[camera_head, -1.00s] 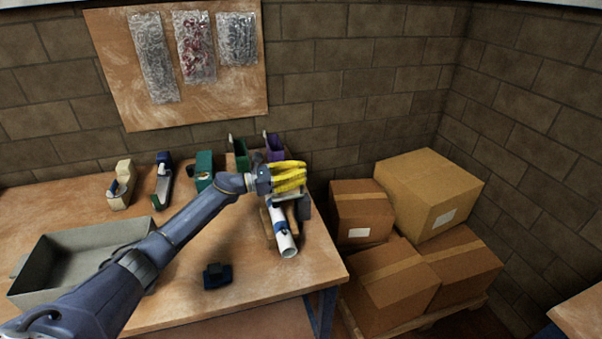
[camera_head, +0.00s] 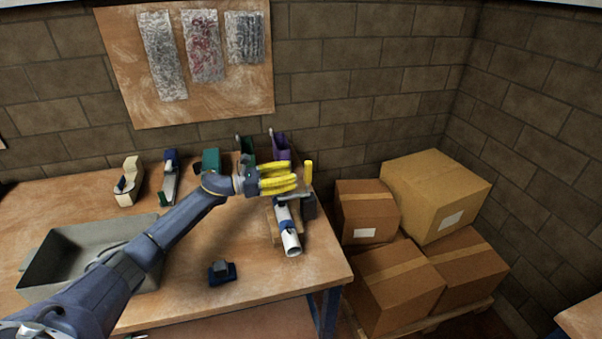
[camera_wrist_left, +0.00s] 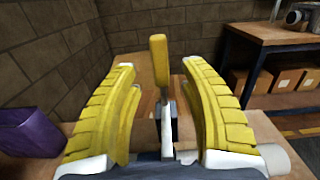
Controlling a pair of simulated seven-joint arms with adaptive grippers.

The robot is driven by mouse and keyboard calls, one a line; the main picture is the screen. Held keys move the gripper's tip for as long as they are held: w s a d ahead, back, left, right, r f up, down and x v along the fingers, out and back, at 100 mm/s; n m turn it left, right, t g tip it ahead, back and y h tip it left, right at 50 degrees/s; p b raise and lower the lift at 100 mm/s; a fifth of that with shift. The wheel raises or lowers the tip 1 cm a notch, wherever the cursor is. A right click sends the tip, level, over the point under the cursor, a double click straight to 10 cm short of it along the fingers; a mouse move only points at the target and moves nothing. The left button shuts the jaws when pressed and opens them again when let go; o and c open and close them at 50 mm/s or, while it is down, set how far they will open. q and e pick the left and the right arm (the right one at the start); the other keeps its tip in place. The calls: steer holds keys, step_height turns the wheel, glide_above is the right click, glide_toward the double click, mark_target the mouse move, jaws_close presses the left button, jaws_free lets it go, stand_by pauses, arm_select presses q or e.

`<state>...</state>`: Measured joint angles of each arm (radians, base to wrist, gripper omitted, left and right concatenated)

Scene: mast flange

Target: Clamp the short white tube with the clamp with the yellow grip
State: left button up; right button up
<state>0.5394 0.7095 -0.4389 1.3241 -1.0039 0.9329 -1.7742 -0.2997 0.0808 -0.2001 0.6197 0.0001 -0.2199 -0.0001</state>
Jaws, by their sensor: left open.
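The short white tube (camera_head: 291,243) lies on a wooden support near the right end of the table, with a blue band around it. In the left wrist view, a white piece at lower right (camera_wrist_left: 275,160) looks like the tube. The clamp's yellow grip (camera_head: 309,172) stands upright just beyond my left gripper (camera_head: 297,179). In the left wrist view the yellow grip (camera_wrist_left: 159,60) rises between the open yellow fingers of my left gripper (camera_wrist_left: 158,85), apart from both. A metal bar runs below the grip. My right gripper is not in view.
A grey tray (camera_head: 85,245) is at the table's left. A dark blue object (camera_head: 222,273) lies near the front edge. Cardboard boxes (camera_head: 435,195) stand right of the table.

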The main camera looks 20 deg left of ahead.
arm_select(q)
steer(key=v, duration=0.6)
steer(key=shift+s+a, duration=0.2)
steer(key=shift+r, duration=0.1)
